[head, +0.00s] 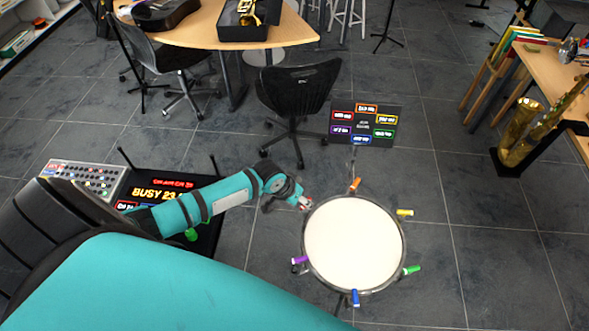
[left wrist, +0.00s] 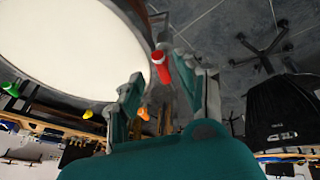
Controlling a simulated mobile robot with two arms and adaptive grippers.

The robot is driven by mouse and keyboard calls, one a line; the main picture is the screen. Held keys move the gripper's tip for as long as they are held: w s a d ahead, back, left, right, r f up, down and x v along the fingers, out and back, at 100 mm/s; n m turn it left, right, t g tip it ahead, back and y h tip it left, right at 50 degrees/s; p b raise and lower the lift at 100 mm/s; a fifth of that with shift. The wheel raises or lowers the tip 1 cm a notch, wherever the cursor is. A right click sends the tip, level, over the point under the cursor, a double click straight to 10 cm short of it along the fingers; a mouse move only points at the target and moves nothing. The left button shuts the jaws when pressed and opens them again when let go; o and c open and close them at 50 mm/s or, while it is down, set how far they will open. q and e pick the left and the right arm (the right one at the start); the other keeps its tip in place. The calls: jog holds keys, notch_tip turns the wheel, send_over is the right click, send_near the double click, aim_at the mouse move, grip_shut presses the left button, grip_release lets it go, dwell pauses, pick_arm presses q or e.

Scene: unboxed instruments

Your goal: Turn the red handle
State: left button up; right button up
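The red handle (left wrist: 160,67) sticks out from the rim of a round white drum (head: 354,243). In the left wrist view it lies between the two fingertips of my left gripper (left wrist: 157,72), with a gap to the finger on each side. The gripper is open. In the head view my left gripper (head: 300,201) is at the drum's upper left rim, and only a small bit of red shows there, mostly hidden. My right gripper is not in view.
Orange (head: 355,184), yellow (head: 405,212), green (head: 411,270), blue (head: 355,297) and purple (head: 299,260) handles stick out around the drum. A dark sign (head: 362,125) with coloured labels stands behind it. A black chair (head: 298,90) is behind left. Floor right of the drum is clear.

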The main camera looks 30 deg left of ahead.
pick_arm(q)
jog(key=v, duration=0.7)
jog(key=shift+r, duration=0.35)
jog(key=shift+s, duration=0.15)
jog(key=s+a+f+y+b, duration=0.15)
jog(key=s+f, duration=0.25)
jog(key=f, duration=0.6)
jog(key=s+a+f+b, duration=0.2)
jog(key=s+f+b, duration=0.1)
jog(key=f, duration=0.7)
jog(key=s+a+f+y+b, duration=0.15)
jog(key=s+f, duration=0.25)
jog(key=f, duration=0.6)
jog(key=s+d+f+g+b, duration=0.1)
jog(key=s+d+f, duration=0.1)
jog(key=s+f, duration=0.3)
jog(key=s+d+f+m+g+b, duration=0.1)
jog(key=s+f, duration=0.4)
jog(key=s, duration=0.7)
jog(key=s+d+f+m+g+b, duration=0.1)
jog(key=s+d+f+b, duration=0.1)
jog(key=s+d+f, duration=0.3)
jog(key=s+f, duration=0.1)
jog(key=s, duration=0.3)
jog(key=shift+h+b, duration=0.3)
jog(key=shift+b, duration=0.05)
